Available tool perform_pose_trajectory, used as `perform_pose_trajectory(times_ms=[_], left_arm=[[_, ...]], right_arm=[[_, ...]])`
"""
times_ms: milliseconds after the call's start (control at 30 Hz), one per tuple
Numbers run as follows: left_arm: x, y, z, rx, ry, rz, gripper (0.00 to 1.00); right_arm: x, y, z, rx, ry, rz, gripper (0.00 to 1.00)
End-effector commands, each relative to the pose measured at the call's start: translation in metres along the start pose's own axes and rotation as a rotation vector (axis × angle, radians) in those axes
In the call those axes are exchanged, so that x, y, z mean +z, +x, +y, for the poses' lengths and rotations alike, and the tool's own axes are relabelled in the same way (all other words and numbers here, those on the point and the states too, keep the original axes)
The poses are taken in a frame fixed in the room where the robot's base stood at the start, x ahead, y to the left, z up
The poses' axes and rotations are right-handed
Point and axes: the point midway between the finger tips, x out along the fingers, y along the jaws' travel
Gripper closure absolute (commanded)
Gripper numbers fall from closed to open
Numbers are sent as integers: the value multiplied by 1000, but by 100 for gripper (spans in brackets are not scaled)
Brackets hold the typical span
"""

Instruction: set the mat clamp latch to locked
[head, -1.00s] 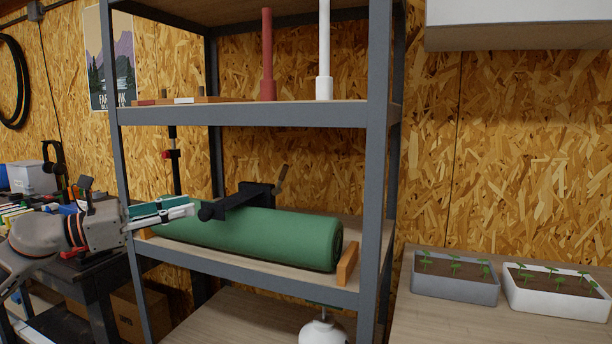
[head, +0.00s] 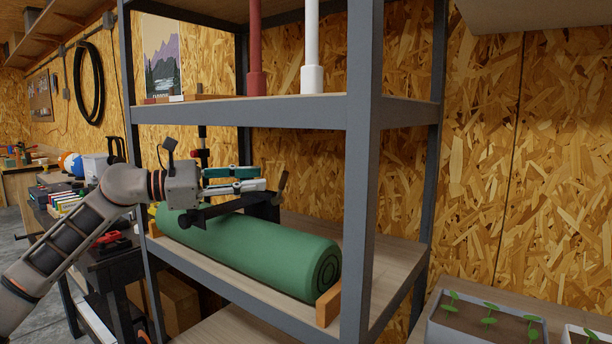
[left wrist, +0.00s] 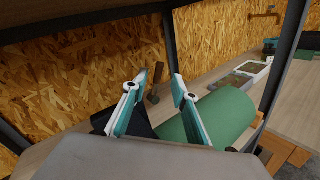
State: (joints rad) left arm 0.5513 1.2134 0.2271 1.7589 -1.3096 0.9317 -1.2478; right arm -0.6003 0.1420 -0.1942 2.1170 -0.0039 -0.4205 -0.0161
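The green rolled mat (head: 250,248) lies on the middle shelf, with the black mat clamp (head: 230,208) across its top. The clamp latch, a short lever (head: 283,184), sticks up tilted at the clamp's far end. My left gripper (head: 262,178) is above the clamp, fingers pointing toward the lever. In the left wrist view the fingers (left wrist: 156,82) are spread with a gap. The lever (left wrist: 153,97) shows in that gap, nearer the left finger; I cannot tell whether it touches. The clamp body (left wrist: 138,122) is partly hidden by the fingers there. My right gripper is out of view.
Grey shelf posts (head: 362,180) and the upper shelf edge (head: 290,115) frame the space around the arm. A wooden stop (head: 328,305) sits at the mat's near end. Planters (head: 485,325) stand at lower right. A dark bench (head: 105,255) is at left.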

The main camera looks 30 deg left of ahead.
Motion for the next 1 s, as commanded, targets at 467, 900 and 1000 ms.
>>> perform_pose_trajectory(times_ms=[467, 900, 1000], left_arm=[[5, 26, 1, 2, 4, -6, 72], [2, 74, 1, 1, 1, -3, 72], [1, 77, 1, 1, 2, -1, 72]], right_arm=[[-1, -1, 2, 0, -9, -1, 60], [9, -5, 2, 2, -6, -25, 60], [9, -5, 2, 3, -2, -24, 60]])
